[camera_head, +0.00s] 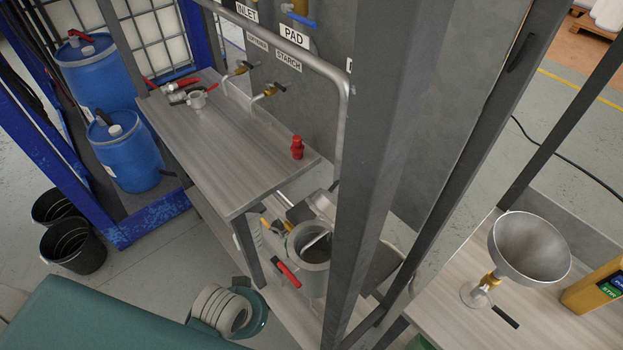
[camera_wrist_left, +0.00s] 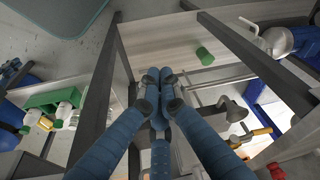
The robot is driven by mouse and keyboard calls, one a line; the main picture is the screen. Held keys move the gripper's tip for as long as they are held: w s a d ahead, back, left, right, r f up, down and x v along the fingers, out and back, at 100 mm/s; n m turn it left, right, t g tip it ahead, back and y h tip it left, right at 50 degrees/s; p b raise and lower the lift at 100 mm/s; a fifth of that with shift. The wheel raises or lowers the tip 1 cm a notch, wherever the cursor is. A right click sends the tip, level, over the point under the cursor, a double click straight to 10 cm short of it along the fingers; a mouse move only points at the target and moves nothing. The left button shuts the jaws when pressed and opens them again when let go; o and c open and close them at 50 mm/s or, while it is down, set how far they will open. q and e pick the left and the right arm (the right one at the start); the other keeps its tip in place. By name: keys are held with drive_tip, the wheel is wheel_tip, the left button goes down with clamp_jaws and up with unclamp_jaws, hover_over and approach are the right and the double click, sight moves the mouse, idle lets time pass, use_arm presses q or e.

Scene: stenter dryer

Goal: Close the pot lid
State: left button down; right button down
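The grey metal pot (camera_head: 317,277) stands low beside the wooden-topped table in the head view, partly behind a grey post. Its round mouth is uncovered, and a pale rod-like part shows inside. A grey metal piece (camera_head: 321,204) that looks like the raised lid stands tilted at the pot's back edge; the post hides part of this area. Neither gripper shows in the head view. In the left wrist view my left gripper (camera_wrist_left: 160,76) has its blue fingertips side by side and touching, with nothing visible between them. I cannot make out the pot in that view.
A grey post (camera_head: 372,150) stands in front of the pot. Blue drums (camera_head: 125,152) stand left. A metal funnel (camera_head: 530,248) stands right.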

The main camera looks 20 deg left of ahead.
use_arm(q)
wheel_tip(320, 180, up, 13)
drive_tip(key=t+p, duration=0.1)
drive_tip(key=p, duration=0.2)
drive_tip(key=w+d+r+m+t+h, duration=0.2)
drive_tip(key=w+d+r+h, duration=0.1)
drive_tip(key=w+r, duration=0.65)
drive_tip(key=w+d+r+m+t+h, duration=0.25)
drive_tip(key=w+r, duration=0.45)
drive_tip(key=r, duration=0.5)
drive_tip(key=b, duration=1)
hover_over(324, 196)
drive_tip(key=f, duration=0.6)
drive_tip(key=shift+s+a, duration=0.2)
drive_tip(key=shift+s, duration=0.05)
drive_tip(key=shift+s+a+f+p, duration=0.25)
drive_tip(key=shift+s+a+f, duration=0.15)
drive_tip(key=shift+s+f, duration=0.2)
drive_tip(key=shift+s+a+f+p, duration=0.2)
drive_tip(key=shift+s+a+f, duration=0.2)
drive_tip(key=shift+f, duration=0.2)
drive_tip(key=shift+s+a+f, duration=0.1)
drive_tip(key=shift+s, duration=0.15)
drive_tip(key=shift+w, duration=0.15)
